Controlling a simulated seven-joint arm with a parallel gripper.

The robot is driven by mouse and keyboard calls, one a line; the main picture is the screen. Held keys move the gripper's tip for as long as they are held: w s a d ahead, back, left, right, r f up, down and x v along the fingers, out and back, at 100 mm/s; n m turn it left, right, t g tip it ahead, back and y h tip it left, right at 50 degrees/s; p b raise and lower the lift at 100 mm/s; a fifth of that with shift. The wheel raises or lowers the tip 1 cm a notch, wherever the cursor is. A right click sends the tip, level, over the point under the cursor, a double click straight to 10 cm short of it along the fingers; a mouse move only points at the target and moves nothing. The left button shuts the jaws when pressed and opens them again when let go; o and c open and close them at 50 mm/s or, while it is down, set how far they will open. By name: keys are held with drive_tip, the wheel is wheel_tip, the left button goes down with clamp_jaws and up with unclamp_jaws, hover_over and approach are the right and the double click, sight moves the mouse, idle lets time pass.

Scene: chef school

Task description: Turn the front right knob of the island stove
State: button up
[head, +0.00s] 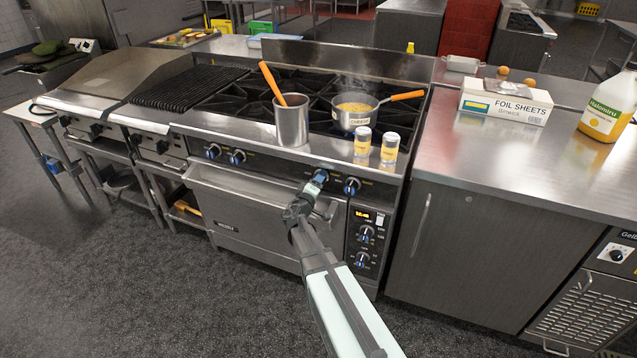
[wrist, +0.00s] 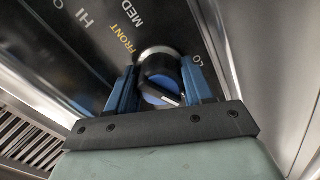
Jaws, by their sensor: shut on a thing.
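The island stove (head: 250,185) has a row of blue-and-black knobs along its front panel. My gripper (head: 320,178) is at the panel, on the knob just left of the rightmost knob (head: 352,186). In the wrist view, the blue fingers of my gripper (wrist: 163,78) are shut on a round knob (wrist: 160,66) with a dark body, a silvery rim and a blue face, one finger on each side. The printed words FRONT, MED, HI and LO show around it. In the head view my gripper hides most of this knob.
A steaming pan (head: 356,112) with an orange handle and a tall metal pot (head: 291,122) stand on the stove. Two shakers (head: 362,143) (head: 389,148) stand at its front edge above the knobs.

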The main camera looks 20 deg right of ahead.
drive_tip(key=n, duration=0.4)
drive_tip(key=shift+s+n, duration=0.1)
drive_tip(key=shift+n, duration=0.2)
drive_tip(key=n, duration=0.4)
drive_tip(key=shift+d+r, duration=0.1)
drive_tip(key=shift+n, duration=0.3)
drive_tip(key=o, duration=1)
drive_tip(key=v, duration=1.4)
drive_tip(key=shift+r, duration=0.1)
